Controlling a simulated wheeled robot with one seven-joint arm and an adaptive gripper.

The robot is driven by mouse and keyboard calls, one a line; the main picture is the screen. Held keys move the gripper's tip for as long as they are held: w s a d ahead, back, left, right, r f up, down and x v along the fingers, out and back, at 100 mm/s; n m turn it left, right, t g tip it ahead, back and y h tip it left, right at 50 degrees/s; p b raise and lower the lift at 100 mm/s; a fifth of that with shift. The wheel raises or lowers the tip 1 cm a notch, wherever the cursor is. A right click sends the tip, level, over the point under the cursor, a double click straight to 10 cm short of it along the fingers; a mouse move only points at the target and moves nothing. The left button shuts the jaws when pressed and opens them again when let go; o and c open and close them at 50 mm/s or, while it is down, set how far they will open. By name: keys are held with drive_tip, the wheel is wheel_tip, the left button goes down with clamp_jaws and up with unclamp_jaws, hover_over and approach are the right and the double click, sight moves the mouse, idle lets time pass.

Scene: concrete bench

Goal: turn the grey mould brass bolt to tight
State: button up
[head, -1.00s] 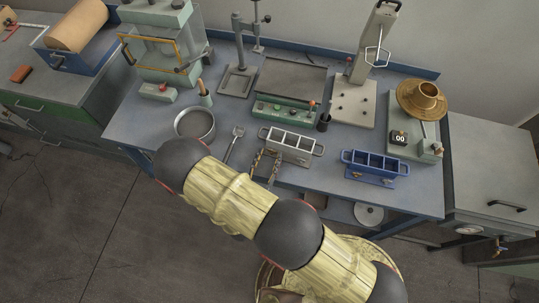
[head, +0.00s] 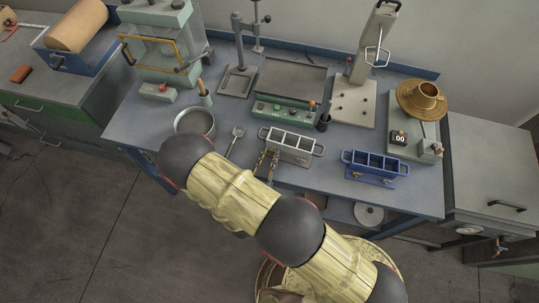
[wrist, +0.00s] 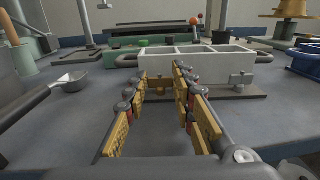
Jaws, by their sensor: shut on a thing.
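The grey mould (head: 291,145), a three-compartment block with end handles, stands on a flat base near the bench's front edge. It also shows ahead in the wrist view (wrist: 205,70). Its brass bolt (wrist: 160,89) is low on the front face, toward the left end. My gripper (wrist: 163,84) reaches level over the bench to the mould's front, its yellow-padded fingers shut on the bolt. The fingertips partly hide the bolt, and its turn angle cannot be read. A second, greyish bolt (wrist: 241,79) sits toward the right end of the same face.
A blue mould (head: 374,163) stands to the right of the grey one. A scoop (head: 236,138) and a round pan (head: 194,122) lie to the left. A green-fronted machine (head: 287,97) stands behind. Bare bench surface lies between the two moulds.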

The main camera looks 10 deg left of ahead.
clamp_jaws()
drive_tip(key=shift+a+m+h, duration=0.1)
drive_tip(key=shift+m+h, duration=0.2)
drive_tip(key=h, duration=0.1)
drive_tip(key=m+g+h, duration=0.1)
drive_tip(key=m+h+b, duration=0.1)
drive_tip(key=shift+w+a+f+h, duration=0.1)
drive_tip(key=shift+a+h, duration=0.15)
drive_tip(key=shift+h, duration=0.05)
drive_tip(key=shift+w+a+m+g+h+b, duration=0.15)
drive_tip(key=shift+m+g+h+b, duration=0.25)
drive_tip(key=shift+m+g+h, duration=0.4)
drive_tip(key=shift+a+m+g+h+b, duration=0.1)
drive_tip(key=shift+m+g+h+b, duration=0.35)
drive_tip(key=shift+m+h, duration=0.4)
drive_tip(key=shift+g+h, duration=0.25)
drive_tip(key=shift+h, duration=0.2)
drive_tip(key=o, duration=0.8)
unclamp_jaws()
drive_tip(key=shift+o, duration=0.2)
drive_tip(key=shift+y, duration=0.3)
